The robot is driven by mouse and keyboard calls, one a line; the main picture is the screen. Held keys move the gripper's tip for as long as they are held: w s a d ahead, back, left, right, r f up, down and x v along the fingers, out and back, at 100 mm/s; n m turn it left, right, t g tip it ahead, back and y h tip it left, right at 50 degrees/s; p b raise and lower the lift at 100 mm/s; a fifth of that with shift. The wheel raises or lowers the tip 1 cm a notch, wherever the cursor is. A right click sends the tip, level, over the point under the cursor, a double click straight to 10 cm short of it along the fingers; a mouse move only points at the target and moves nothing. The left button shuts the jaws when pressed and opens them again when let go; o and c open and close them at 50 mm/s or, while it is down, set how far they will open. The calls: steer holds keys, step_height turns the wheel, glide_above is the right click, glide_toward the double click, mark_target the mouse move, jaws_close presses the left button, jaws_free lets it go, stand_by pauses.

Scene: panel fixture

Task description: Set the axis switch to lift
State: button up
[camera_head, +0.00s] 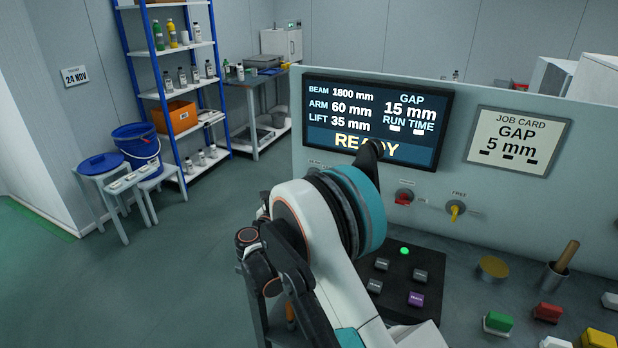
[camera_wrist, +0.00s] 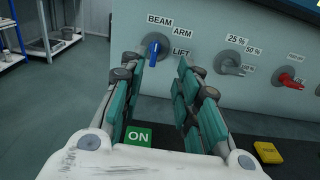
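The axis switch (camera_wrist: 154,50) is a blue knob on a grey round plate on the panel in the wrist view. BEAM is printed above it, ARM at its upper right and LIFT (camera_wrist: 181,52) at its right. The blue handle stands near vertical; I cannot tell for sure which label it points at. My gripper (camera_wrist: 158,67) is open and empty, its teal-padded fingers on either side of the switch in the picture, with the switch beyond the tips. I see no contact. In the head view my arm hides the switch.
The screen (camera_head: 376,118) reads BEAM 1800 mm, ARM 60 mm, LIFT 35 mm, GAP 15 mm, READY. A job card (camera_head: 516,140) reads GAP 5 mm. A grey percent knob (camera_wrist: 232,65) and red knob (camera_wrist: 291,80) are to the right. A green ON button (camera_wrist: 138,137) lies below.

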steer(key=shift+a+f, duration=0.1)
steer(key=shift+a, duration=0.2)
steer(key=shift+w+d, duration=0.1)
steer(key=shift+w, duration=0.1)
steer(key=shift+b+x, duration=2.1)
steer(key=shift+x, duration=4.5)
jaws_close()
